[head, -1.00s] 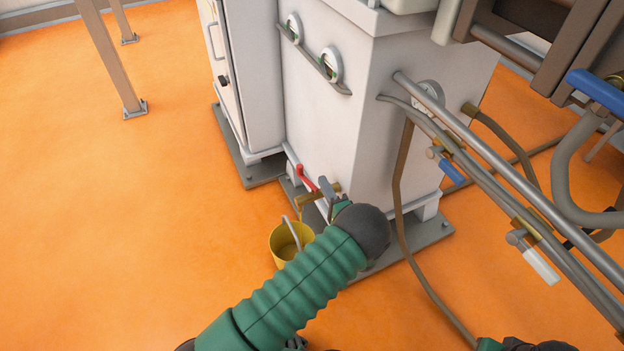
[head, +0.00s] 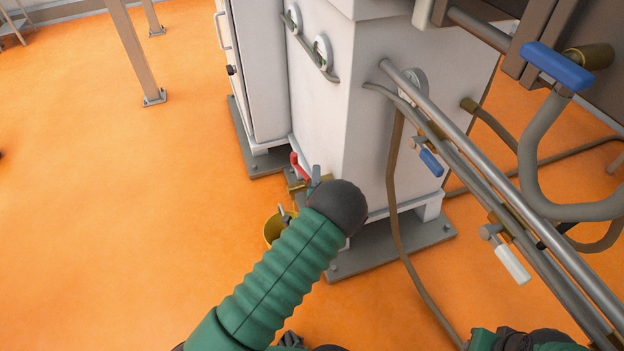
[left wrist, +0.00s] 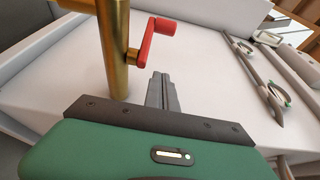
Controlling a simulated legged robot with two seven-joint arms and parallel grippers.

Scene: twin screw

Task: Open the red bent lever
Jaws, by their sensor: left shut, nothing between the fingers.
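The red bent lever (head: 300,167) sits on a brass valve at the low front corner of the white cabinet. In the left wrist view the red lever (left wrist: 150,40) stands out from the side of a brass pipe (left wrist: 116,50), with its bent end pointing right. My left gripper (left wrist: 162,92) is shut and empty. Its fingers point at the white panel, just right of and below the lever in that view, and appear apart from it. In the head view my left gripper (head: 316,175) is just right of the lever, partly hidden by my wrist.
A yellow bucket (head: 273,230) stands under the valve, partly hidden by my arm. The white cabinet (head: 370,140) rises behind the lever. Pipes with a blue-handled valve (head: 431,162) and a white-handled valve (head: 512,264) run at right. The orange floor (head: 110,230) is clear at left.

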